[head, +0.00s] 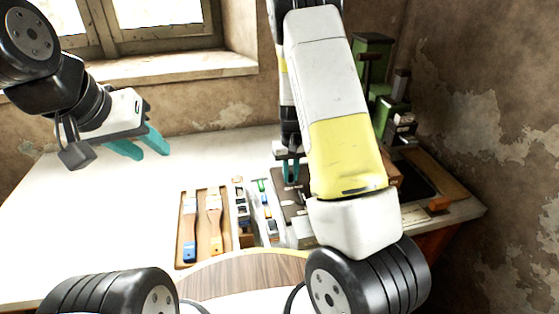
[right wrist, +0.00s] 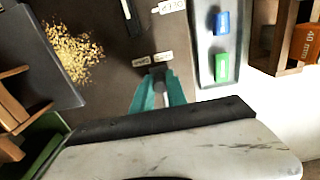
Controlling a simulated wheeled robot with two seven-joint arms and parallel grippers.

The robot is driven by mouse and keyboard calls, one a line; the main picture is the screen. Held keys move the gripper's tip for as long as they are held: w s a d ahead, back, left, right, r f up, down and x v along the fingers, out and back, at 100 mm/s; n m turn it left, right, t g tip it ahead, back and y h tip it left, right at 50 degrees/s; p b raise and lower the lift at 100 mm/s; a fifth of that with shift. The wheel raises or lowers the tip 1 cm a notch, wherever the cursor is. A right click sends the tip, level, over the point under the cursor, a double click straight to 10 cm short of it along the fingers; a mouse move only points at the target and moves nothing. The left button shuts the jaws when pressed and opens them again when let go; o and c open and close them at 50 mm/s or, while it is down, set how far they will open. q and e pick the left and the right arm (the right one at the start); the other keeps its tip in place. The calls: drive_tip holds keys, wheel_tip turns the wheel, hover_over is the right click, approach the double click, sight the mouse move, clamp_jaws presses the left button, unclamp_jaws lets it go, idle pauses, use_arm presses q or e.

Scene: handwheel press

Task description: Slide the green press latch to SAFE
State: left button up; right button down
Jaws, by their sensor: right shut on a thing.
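The green press (head: 372,62) stands at the back right of the bench, partly hidden behind my right arm. My right gripper (head: 291,172) is low over a dark base plate. In the right wrist view, its teal fingers (right wrist: 160,90) are shut on a small grey piece, apparently the latch (right wrist: 159,72). My left gripper (head: 152,152) is open and empty, raised over the left of the bench.
A wooden tray with brushes (head: 179,225) lies mid-bench. A grey tray (right wrist: 205,75) with a blue and a green block is right of the right fingers. Yellowish crumbs (right wrist: 75,52) lie to their left. An orange block (right wrist: 305,43) is far right. The left bench (head: 90,200) is clear.

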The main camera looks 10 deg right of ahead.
drive_tip(key=shift+d, duration=1.05)
drive_tip(key=c, duration=0.7)
unclamp_jaws()
drive_tip(key=shift+r, duration=4)
